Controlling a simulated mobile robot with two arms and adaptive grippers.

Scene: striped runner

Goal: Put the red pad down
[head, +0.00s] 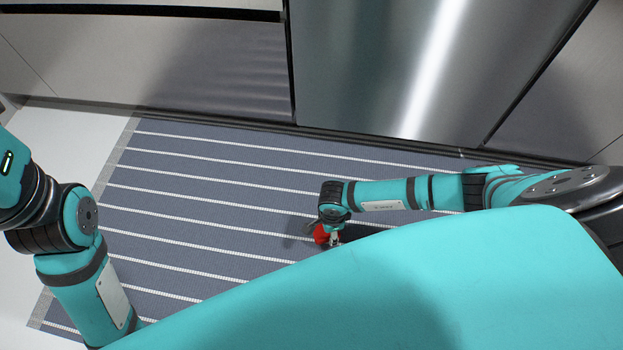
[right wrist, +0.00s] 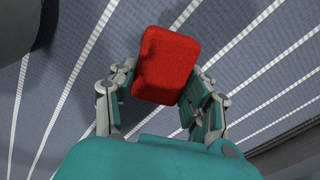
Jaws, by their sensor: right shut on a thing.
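The red pad (right wrist: 165,65) is a small block with rounded edges. My right gripper (right wrist: 160,85) is shut on it, with a finger on each side in the right wrist view. In the head view only a bit of the red pad (head: 321,235) shows under my right wrist, near the right gripper (head: 331,236). The striped runner (head: 200,190) lies beneath it. I cannot tell the pad's exact height above the runner. My left arm comes in at the left, but its gripper is hidden behind my own body.
The blue-grey runner with white stripes is bare to the left of my right gripper. A steel appliance front (head: 400,65) and pale cabinet fronts (head: 215,65) stand along the back. Pale floor (head: 60,150) shows at the left.

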